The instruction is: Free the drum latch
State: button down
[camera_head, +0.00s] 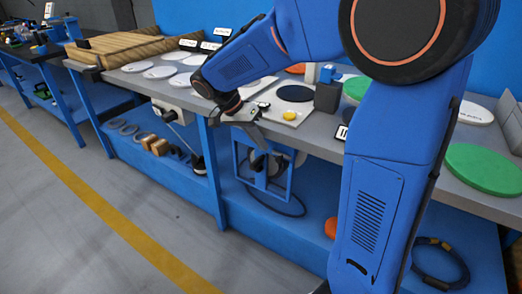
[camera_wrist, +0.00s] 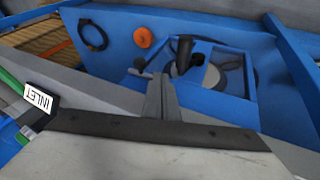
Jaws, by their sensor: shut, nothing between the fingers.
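A blue frame (camera_head: 290,178) hangs below the bench's front edge, with a grey round part and a black handle (camera_head: 258,163) in it. In the wrist view the black handle (camera_wrist: 184,54) stands up beside the grey round part (camera_wrist: 211,76) inside the blue frame (camera_wrist: 238,108). I cannot tell which part is the drum latch. My gripper (camera_head: 262,146) is in front of the bench edge, pointing down toward the frame. In the wrist view my gripper (camera_wrist: 162,90) shows its fingers together and empty, overlapping the near side of the frame. Whether it touches anything is unclear.
The grey bench top (camera_head: 322,143) holds white discs, a green disc (camera_head: 485,168) and a plate with a yellow knob (camera_head: 289,115). An INLET label (camera_wrist: 39,98) is at left in the wrist view. An orange disc (camera_wrist: 143,37) and dark hose coil (camera_wrist: 93,35) lie below.

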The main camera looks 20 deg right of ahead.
jog(key=v, duration=1)
jog(key=shift+a, duration=0.1)
jog(key=s+d+f+n+t+y, duration=0.2)
jog(key=s+n, duration=0.2)
jog(key=s, duration=0.4)
jog(key=s+d+f+n+t+y, duration=0.2)
jog(key=s+d+f+n, duration=0.1)
jog(key=s, duration=0.6)
jog(key=s+d+f+n+t+y, duration=0.1)
jog(key=s+d+f+n+t, duration=0.1)
jog(key=s, duration=0.6)
jog(key=d+n, duration=0.1)
jog(key=n, duration=0.1)
jog(key=shift+s+f+n+y, duration=0.3)
jog(key=shift+s+f+y, duration=0.05)
jog(key=shift+y, duration=0.05)
jog(key=shift+d, duration=0.1)
